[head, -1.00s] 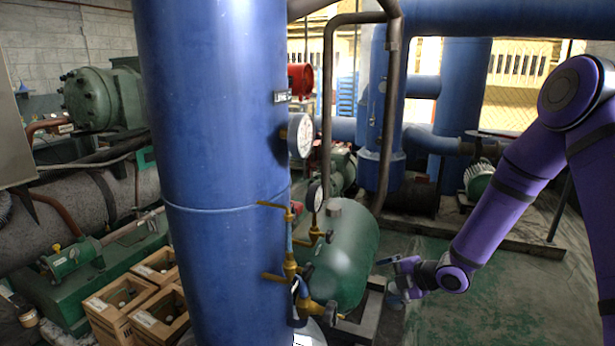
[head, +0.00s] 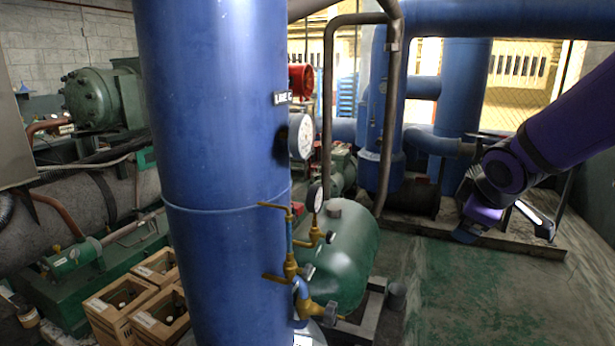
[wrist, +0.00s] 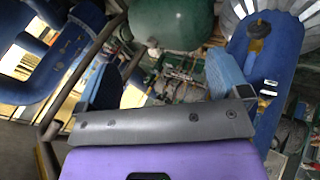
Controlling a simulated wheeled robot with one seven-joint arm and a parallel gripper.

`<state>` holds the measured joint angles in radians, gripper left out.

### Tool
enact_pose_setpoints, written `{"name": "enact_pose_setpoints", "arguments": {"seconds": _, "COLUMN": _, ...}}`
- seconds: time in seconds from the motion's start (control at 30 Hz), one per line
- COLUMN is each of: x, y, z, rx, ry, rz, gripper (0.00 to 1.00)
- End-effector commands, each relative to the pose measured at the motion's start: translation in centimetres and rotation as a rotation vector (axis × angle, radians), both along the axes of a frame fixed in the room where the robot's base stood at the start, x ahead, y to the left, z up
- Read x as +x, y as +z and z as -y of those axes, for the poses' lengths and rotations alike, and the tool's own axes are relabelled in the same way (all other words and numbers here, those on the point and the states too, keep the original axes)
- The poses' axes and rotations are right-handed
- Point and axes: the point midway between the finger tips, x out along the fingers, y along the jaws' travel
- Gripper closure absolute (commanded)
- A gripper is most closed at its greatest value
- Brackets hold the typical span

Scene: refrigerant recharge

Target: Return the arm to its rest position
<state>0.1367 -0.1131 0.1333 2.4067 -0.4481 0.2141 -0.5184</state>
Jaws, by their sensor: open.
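My gripper (head: 504,230) is at the right of the head view, at the end of my purple arm (head: 575,122). It hangs in front of the blue pipework, above the floor, to the right of the green tank and apart from it. Its jaws are spread and nothing shows between them. In the wrist view my gripper (wrist: 165,78) also shows two blue fingers wide apart, with the green tank (wrist: 172,22) and machinery beyond them.
A large blue column (head: 215,180) stands left of centre, with brass valves (head: 290,268) and gauges (head: 300,136) beside it. The green tank also shows in the head view (head: 342,255). Wooden crates (head: 155,310) are at lower left. The green floor (head: 480,290) at lower right is clear.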

Motion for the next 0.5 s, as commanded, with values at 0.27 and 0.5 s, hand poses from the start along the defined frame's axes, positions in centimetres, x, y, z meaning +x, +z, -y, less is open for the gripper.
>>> {"name": "enact_pose_setpoints", "arguments": {"seconds": 0.27, "x": -8.1, "y": 5.0, "z": 0.3, "rx": 0.174, "ry": -0.321, "rz": -0.009, "gripper": 0.06}}
{"name": "enact_pose_setpoints", "arguments": {"seconds": 0.5, "x": -15.7, "y": 7.3, "z": -0.4, "rx": 0.371, "ry": -0.562, "rz": -0.044, "gripper": 0.06}}
